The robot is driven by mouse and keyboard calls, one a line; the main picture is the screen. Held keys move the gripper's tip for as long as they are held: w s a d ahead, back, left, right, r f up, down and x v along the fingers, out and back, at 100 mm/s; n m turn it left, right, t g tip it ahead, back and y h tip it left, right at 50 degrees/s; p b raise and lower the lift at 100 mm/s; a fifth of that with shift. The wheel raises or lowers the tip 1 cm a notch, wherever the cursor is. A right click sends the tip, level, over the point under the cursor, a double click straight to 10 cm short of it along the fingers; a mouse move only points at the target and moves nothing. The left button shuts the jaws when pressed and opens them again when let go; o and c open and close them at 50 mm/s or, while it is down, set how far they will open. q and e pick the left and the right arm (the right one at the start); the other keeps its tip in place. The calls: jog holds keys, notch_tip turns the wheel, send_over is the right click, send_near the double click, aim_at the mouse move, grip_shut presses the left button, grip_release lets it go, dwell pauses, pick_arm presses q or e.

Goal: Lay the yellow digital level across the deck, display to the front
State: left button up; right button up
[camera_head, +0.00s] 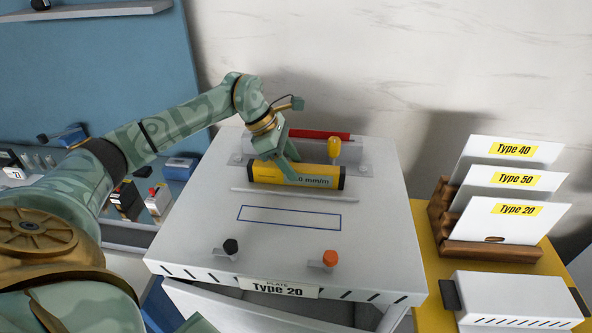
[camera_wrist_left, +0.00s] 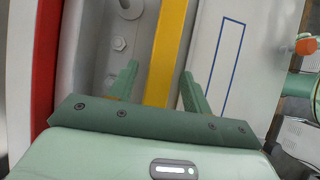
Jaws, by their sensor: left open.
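The yellow digital level (camera_head: 265,173) lies left to right on the deck (camera_head: 385,228), behind a thin raised strip. It has black ends, and its display, reading in mm/m, faces the front at its right part. My left gripper (camera_head: 286,162) is over the level's middle, pointing down. In the left wrist view its open fingers (camera_wrist_left: 158,72) stand on either side of the yellow level (camera_wrist_left: 168,50). Whether they touch it I cannot tell. A blue outlined rectangle (camera_head: 290,217) is empty on the deck in front. My right gripper is not in view.
A yellow knob (camera_head: 334,148) stands behind the level's right end, near a red bar (camera_head: 318,134). Black (camera_head: 231,246) and orange (camera_head: 330,258) knobs stand near the front edge. A rack of type cards (camera_head: 505,205) is at the right.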

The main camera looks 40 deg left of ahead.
pick_arm(q)
jog(key=v, duration=0.9)
jog(key=shift+a+r+b, duration=0.1)
jog(key=shift+r+b, duration=0.05)
jog(key=shift+b, duration=0.25)
